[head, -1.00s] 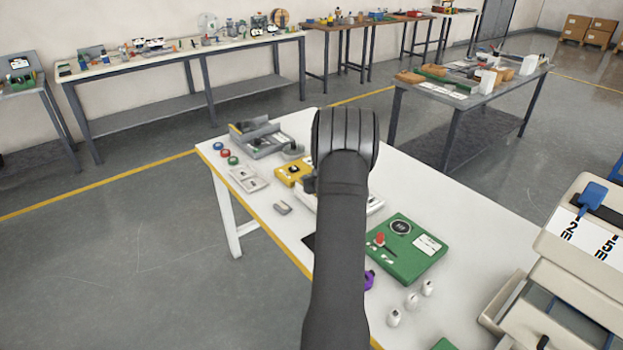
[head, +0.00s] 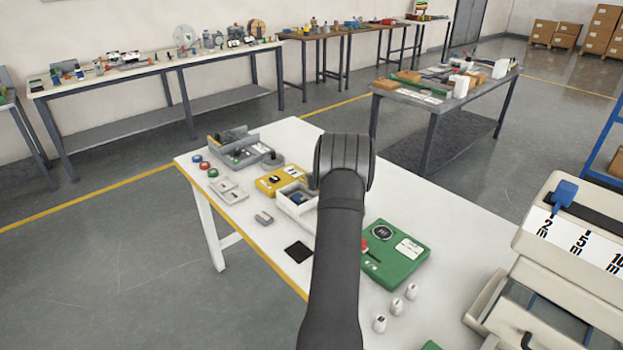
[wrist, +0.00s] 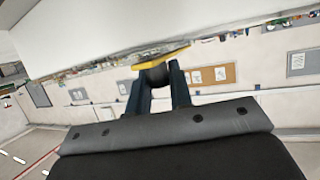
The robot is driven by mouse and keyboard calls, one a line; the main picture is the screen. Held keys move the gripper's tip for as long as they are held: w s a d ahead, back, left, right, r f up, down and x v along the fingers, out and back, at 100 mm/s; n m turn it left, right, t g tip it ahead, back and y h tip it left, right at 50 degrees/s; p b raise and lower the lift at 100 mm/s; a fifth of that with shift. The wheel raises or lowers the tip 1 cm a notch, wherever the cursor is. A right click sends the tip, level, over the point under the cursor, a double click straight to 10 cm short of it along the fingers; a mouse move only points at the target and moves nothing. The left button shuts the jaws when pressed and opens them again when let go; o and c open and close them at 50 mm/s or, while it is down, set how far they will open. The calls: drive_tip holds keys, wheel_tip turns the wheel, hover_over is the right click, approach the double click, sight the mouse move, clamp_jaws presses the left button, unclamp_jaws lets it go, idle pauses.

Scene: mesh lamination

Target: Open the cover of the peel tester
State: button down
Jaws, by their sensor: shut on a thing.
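In the wrist view my gripper (wrist: 157,82) is shut on a dark rounded knob (wrist: 153,72). The knob sits against a thin yellow plate (wrist: 160,60), seen nearly edge-on and slightly tilted. In the head view my dark arm hides my gripper and what it holds. A yellow box (head: 278,180) with black parts and an open-topped white box (head: 296,203) with something blue inside stand left of my arm. I cannot tell for sure which device is the peel tester, or how far its cover is open.
A green panel (head: 402,250) with a dial lies right of my arm, near several small white pieces (head: 397,306). A grey tray (head: 238,150) stands at the far left. A beige machine (head: 540,235) with a blue handle (head: 565,192) is at right. The white table (head: 445,212) is clear at its right rear.

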drive_tip(key=c, duration=1.3)
unclamp_jaws()
drive_tip(key=shift+s+r, duration=0.1)
drive_tip(key=v, duration=1.7)
drive_tip(key=shift+r, duration=0.15)
drive_tip(key=x, duration=1.7)
drive_tip(key=shift+f, duration=0.2)
